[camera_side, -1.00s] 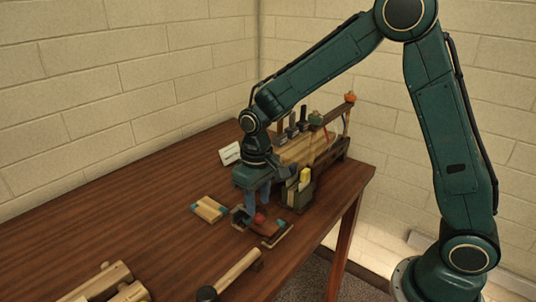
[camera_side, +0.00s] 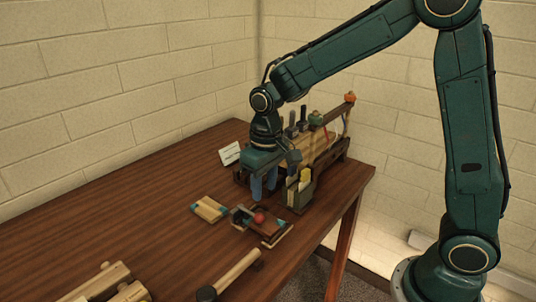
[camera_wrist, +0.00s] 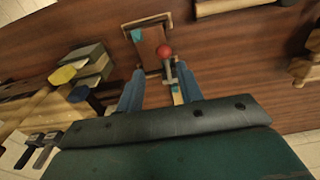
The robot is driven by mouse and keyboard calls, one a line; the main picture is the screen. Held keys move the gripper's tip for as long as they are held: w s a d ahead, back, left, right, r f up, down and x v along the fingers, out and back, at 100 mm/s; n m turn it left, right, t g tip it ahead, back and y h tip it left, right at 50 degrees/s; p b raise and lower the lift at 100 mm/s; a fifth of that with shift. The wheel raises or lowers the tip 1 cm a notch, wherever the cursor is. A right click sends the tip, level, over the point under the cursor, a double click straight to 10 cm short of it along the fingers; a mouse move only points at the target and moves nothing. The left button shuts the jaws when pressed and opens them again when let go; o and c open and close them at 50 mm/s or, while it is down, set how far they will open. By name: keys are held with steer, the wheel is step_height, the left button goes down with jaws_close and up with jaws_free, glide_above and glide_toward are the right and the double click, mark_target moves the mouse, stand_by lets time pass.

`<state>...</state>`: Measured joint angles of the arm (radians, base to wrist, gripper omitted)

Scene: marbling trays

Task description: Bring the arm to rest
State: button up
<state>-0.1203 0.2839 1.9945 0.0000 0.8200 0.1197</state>
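My gripper (camera_side: 264,193) hangs fingers-down over the table, near a small dark box. In the wrist view my two blue fingers (camera_wrist: 160,84) stand apart with nothing gripped between them. Beyond them lies a small wooden tool or tray with teal parts (camera_wrist: 150,50) and a red ball-shaped knob (camera_wrist: 165,51). In the side view this red knob (camera_side: 259,218) is below and in front of my fingers, apart from them. My arm is bent, with its forearm reaching down to the left.
A wooden rack with upright tools (camera_side: 325,155) stands behind my gripper. A dark box with a yellow item (camera_side: 300,196) is close on the right. The left table is clear.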

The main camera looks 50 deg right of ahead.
steer(key=s+d+r+t, duration=0.2)
steer(key=s+r, duration=0.4)
steer(key=s, duration=0.4)
steer(key=s+d+r+t, duration=0.2)
steer(key=s+r, duration=0.4)
steer(key=s, duration=0.5)
steer(key=shift+s+d+t, duration=0.25)
steer(key=shift+d+t, duration=0.15)
steer(key=shift+t, duration=0.2)
steer(key=shift+r, duration=0.1)
